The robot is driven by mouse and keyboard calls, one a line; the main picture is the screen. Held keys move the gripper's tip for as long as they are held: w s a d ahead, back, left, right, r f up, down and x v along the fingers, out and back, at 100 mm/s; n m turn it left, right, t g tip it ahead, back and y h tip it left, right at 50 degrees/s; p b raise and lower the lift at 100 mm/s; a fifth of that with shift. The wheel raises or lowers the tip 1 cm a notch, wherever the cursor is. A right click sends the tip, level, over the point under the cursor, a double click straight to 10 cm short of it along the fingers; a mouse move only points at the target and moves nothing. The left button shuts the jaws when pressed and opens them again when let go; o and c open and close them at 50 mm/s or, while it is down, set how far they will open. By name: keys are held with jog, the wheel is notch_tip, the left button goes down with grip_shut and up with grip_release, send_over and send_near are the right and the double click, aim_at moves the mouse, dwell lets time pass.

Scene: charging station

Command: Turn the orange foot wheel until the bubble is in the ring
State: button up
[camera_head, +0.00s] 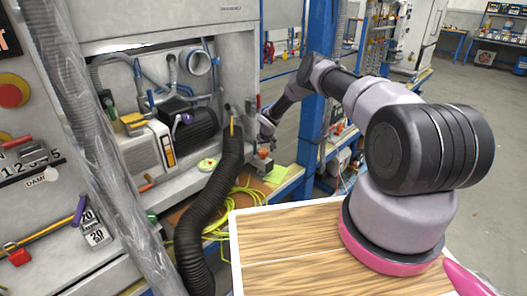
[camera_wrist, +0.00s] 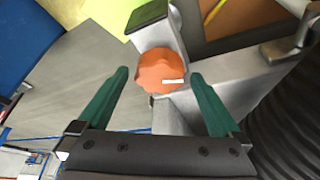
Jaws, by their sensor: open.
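The orange foot wheel (camera_wrist: 150,68), lobed and with a white mark, sits on a grey metal bracket in the wrist view. It shows small in the head view (camera_head: 263,153). My gripper (camera_wrist: 159,76) is open, its two green fingers left and right of the wheel with a visible gap on each side; neither seems to touch it. In the head view my gripper (camera_head: 266,136) is small and partly hidden near the bench. A round yellow-green disc (camera_head: 207,164), perhaps the level, lies left of the wheel; I cannot make out a bubble or ring.
A thick black corrugated hose (camera_head: 208,205) runs just left of the wheel in the head view and at the right edge of the wrist view (camera_wrist: 288,130). Yellow cable (camera_head: 238,203) lies loose below. A blue post (camera_head: 318,90) stands behind my arm.

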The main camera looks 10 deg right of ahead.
jog(key=shift+f, duration=0.1)
jog(key=c, duration=1.3)
jog(key=shift+n, duration=0.4)
jog(key=n, duration=0.2)
jog(key=n+y, duration=0.1)
jog(key=shift+w+d+n+g+y, duration=0.1)
jog(key=shift+d+n+g+y, duration=0.1)
jog(key=shift+n+g+y, duration=0.15)
jog(key=n+g+y, duration=0.1)
jog(key=n, duration=0.3)
jog(key=shift+w+n, duration=0.1)
jog(key=shift+n, duration=0.25)
jog(key=shift+y, duration=0.25)
jog(key=o, duration=1.3)
